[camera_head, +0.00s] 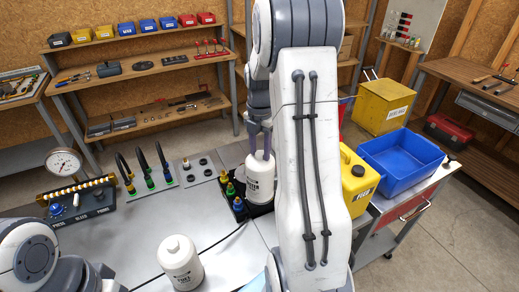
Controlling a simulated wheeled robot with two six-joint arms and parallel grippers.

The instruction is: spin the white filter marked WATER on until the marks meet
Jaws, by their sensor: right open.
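A white filter (260,187) stands upright at a black base (240,215) in the middle of the bench. Its dark lettering is partly readable, and any alignment marks are too small to see. My right gripper (261,154) points down at the filter's top, with its two fingers apart. I cannot tell whether they touch the filter. My right arm crosses the view just right of it. A second white filter (180,262), with lettering that looks like FUEL, stands nearer the front. My left arm enters at the lower left; grey parts (102,278) there do not show the jaw state.
Colored fittings (228,187) stand left of the filter. A gauge panel (82,202) and black hoses (140,165) are at the left. A yellow container (359,182) and blue bin (402,160) are at the right.

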